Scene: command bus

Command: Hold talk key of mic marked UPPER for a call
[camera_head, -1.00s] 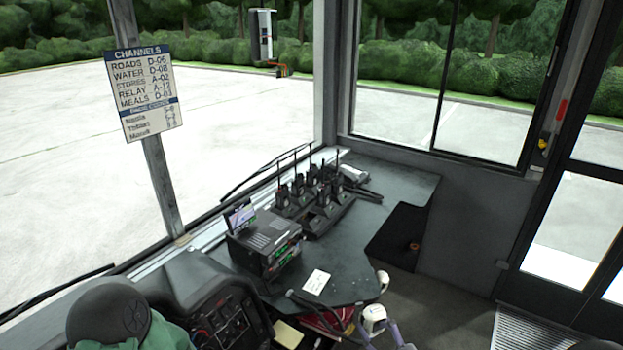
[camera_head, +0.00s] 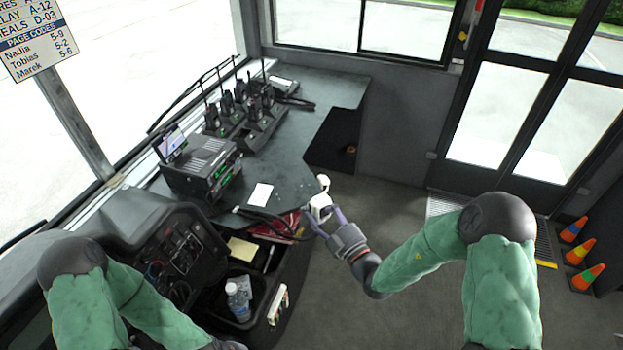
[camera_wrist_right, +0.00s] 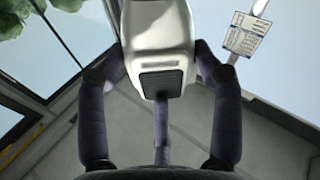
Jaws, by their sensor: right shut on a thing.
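A white hand mic (camera_head: 320,203) is at the front right edge of the dark desk (camera_head: 292,150). My right gripper (camera_head: 325,216) is shut on it, coming from the right. In the right wrist view the mic (camera_wrist_right: 158,35) sits between the purple-grey fingers (camera_wrist_right: 160,70), with a dark ribbed pad on its near end. No UPPER mark can be read. A small white piece (camera_head: 323,183) shows just above the mic; I cannot tell if it is part of it. My left arm shows at lower left, but its gripper is out of view.
A black radio unit (camera_head: 200,168) and several handheld radios in chargers (camera_head: 245,118) stand on the desk. A white card (camera_head: 260,194) lies near its front. Below are an open bin with a bottle (camera_head: 238,302) and the dashboard (camera_head: 170,262).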

